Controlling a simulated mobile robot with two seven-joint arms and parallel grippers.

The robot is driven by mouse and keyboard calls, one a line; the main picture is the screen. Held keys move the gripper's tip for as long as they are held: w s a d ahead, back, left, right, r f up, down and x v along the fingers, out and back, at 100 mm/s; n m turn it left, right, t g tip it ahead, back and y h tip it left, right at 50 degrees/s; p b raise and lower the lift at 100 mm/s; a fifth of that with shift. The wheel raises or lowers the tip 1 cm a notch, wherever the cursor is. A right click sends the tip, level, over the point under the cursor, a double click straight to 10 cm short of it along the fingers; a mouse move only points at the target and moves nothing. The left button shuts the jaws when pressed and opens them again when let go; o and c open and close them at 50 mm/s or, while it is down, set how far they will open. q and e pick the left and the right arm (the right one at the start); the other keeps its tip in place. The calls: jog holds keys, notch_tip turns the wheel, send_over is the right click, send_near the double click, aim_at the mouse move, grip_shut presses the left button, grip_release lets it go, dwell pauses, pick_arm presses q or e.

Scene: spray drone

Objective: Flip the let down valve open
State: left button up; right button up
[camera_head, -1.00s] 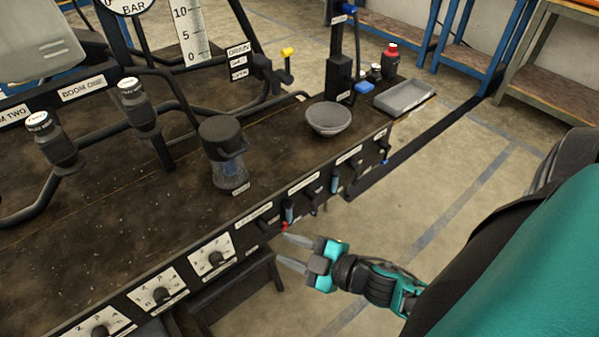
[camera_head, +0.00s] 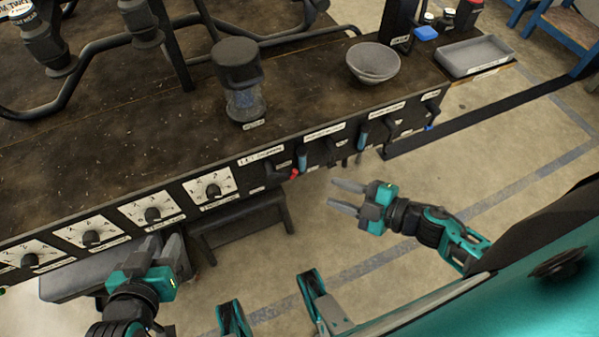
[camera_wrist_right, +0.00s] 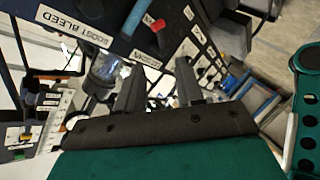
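The let down valve (camera_head: 275,173) is on the front face of the bench, below a label that appears to read "LET DOWN" (camera_head: 261,156). Its short lever has a red tip (camera_head: 293,174) pointing right. A red part, probably the same tip, shows at the top of the right wrist view (camera_wrist_right: 157,22). My right gripper (camera_head: 332,195) is open and empty, in front of the bench, right of and slightly below the red tip, not touching it. Its two fingers are apart in the wrist view (camera_wrist_right: 160,85). My left gripper (camera_head: 163,243) appears open and empty, below the dials at lower left.
Blue-handled valves (camera_head: 302,158) stand right of the let down valve along the panel. Dials (camera_head: 211,189) line the panel to its left. A grey bowl (camera_head: 373,64), a tray (camera_head: 473,57) and a clear-bottomed canister (camera_head: 243,95) are on the bench. A dark step (camera_head: 240,222) sits below.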

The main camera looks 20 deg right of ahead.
aim_at(287, 175)
jog(key=b+x, duration=0.2)
jog(key=x, duration=1)
jog(key=shift+w+a, duration=0.1)
jog(key=shift+w, duration=0.1)
grip_shut()
